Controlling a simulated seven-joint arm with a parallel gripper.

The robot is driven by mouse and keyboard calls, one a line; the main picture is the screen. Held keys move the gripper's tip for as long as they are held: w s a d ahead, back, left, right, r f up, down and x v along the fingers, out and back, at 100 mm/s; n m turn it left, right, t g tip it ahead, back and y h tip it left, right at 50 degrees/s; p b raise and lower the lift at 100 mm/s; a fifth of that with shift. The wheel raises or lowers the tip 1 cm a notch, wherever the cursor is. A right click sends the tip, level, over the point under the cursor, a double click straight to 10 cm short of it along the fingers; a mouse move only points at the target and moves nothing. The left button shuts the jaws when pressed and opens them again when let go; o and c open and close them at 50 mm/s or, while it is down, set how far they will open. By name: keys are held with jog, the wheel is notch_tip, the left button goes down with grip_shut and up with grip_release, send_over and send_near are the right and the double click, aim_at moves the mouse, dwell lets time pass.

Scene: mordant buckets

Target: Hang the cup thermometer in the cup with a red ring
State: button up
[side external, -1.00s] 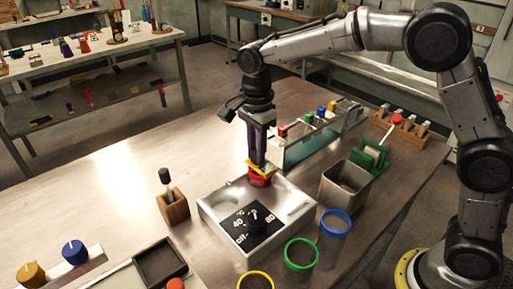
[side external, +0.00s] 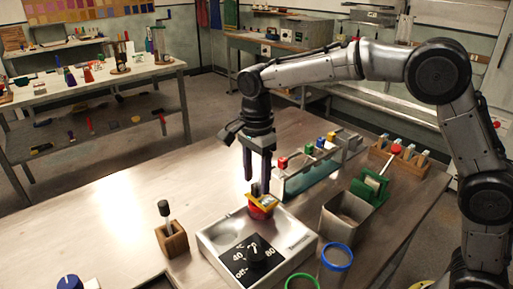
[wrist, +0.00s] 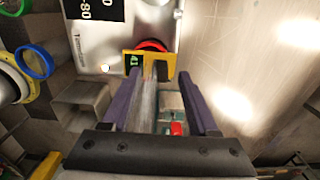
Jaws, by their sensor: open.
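The cup with a red ring (side external: 261,213) stands at the back corner of the white heater station. Its red ring (wrist: 152,46) also shows in the wrist view. The cup thermometer, a yellow bracket (side external: 264,201) with a small green display (wrist: 134,61) and a grey stem, sits across the near side of that rim. How far its lower part reaches into the cup is hidden. My gripper (side external: 258,182) is open just above the thermometer. In the wrist view its two dark fingers (wrist: 160,75) are spread on either side, with the bracket beyond their tips.
The white station (side external: 216,250) carries a black dial plate. Cups with a blue ring (side external: 338,256) and a green ring (side external: 301,283) stand in front. A grey bin (side external: 345,216) and a long rack (side external: 310,172) stand to the right. A wooden block (side external: 173,240) stands left.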

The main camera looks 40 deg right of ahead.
notch_tip(320, 180, up, 12)
jog(key=shift+f, duration=0.2)
dwell(0.4)
jog(key=s+d+r+n+t, duration=0.1)
jog(key=s+d+r+t, duration=0.1)
jog(key=s+d+r, duration=0.4)
jog(key=s+d+r+t, duration=0.1)
jog(key=s+d, duration=0.2)
jog(key=s, duration=0.6)
jog(key=s+d+f+n+t, duration=0.1)
jog(key=s+f+n, duration=0.5)
jog(key=f+n, duration=0.1)
jog(key=s+d+f+n+t, duration=0.1)
jog(key=s+d+f+n, duration=0.1)
jog(key=s+f+n, duration=0.4)
jog(key=f+n, duration=0.1)
jog(key=n, duration=0.3)
jog(key=shift+s+d+f+t, duration=0.25)
jog(key=shift+s+t, duration=0.05)
jog(key=shift+s, duration=0.05)
